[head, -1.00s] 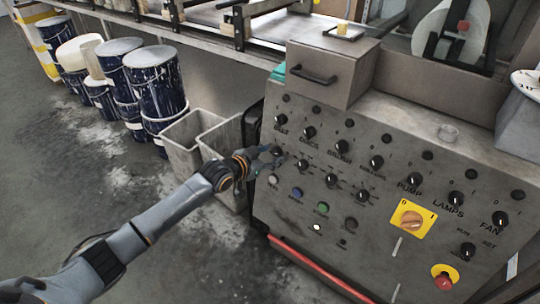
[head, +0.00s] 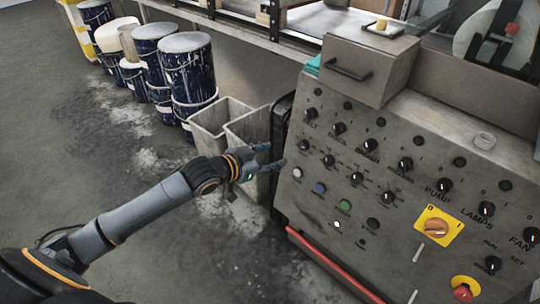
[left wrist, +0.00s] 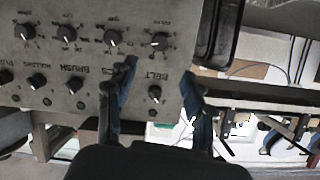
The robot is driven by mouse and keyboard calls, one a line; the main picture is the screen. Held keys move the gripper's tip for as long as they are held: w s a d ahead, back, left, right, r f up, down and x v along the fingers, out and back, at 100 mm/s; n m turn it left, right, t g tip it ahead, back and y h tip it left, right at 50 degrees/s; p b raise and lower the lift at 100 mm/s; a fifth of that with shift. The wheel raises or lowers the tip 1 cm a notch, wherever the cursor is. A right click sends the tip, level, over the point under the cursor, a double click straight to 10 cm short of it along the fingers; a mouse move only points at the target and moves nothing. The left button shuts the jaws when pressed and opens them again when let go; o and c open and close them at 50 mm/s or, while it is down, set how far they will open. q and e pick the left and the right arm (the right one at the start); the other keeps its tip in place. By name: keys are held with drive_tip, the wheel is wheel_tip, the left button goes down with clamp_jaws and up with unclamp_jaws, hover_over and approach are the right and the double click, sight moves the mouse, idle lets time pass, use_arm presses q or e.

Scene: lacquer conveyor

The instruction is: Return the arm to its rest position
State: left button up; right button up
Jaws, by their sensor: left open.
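My left gripper (head: 270,158) reaches in from the left in the head view, with its fingers pointing at the left edge of the grey control panel (head: 385,235). In the left wrist view the two dark fingers of the left gripper (left wrist: 160,85) are spread apart with nothing between them. The belt knob (left wrist: 155,93) shows behind the gap, on the panel. The fingers look a little apart from the panel, though the exact distance is hard to tell. My right gripper is in neither view.
The panel carries several knobs, a yellow-backed switch (head: 436,228) and a red stop button (head: 463,291). A metal box (head: 357,65) stands on top. Two grey bins (head: 215,125) and several blue drums (head: 188,75) stand behind my arm. The floor at left is clear.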

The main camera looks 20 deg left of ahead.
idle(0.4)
use_arm(q)
drive_tip(key=s+d+f+n+g+y, duration=0.1)
drive_tip(key=s+f+g, duration=0.1)
drive_tip(key=s+f, duration=0.65)
drive_tip(key=s+f+n+g+y, duration=0.1)
drive_tip(key=s+f+g+y, duration=0.3)
drive_tip(key=f, duration=0.8)
drive_tip(key=s+d+f+n+g+h, duration=0.1)
drive_tip(key=s+f+n, duration=0.1)
drive_tip(key=s+f, duration=0.7)
drive_tip(key=s+f+g+p, duration=0.2)
drive_tip(key=s+f+p, duration=0.2)
drive_tip(key=s+p, duration=0.4)
drive_tip(key=s+a+f+g+p, duration=0.1)
drive_tip(key=s+f+p, duration=0.4)
drive_tip(key=s, duration=1.5)
drive_tip(key=g+p, duration=0.1)
drive_tip(key=p, duration=0.2)
drive_tip(key=shift+a+g+y, duration=0.2)
drive_tip(key=shift+g+y, duration=0.1)
drive_tip(key=shift+y, duration=0.1)
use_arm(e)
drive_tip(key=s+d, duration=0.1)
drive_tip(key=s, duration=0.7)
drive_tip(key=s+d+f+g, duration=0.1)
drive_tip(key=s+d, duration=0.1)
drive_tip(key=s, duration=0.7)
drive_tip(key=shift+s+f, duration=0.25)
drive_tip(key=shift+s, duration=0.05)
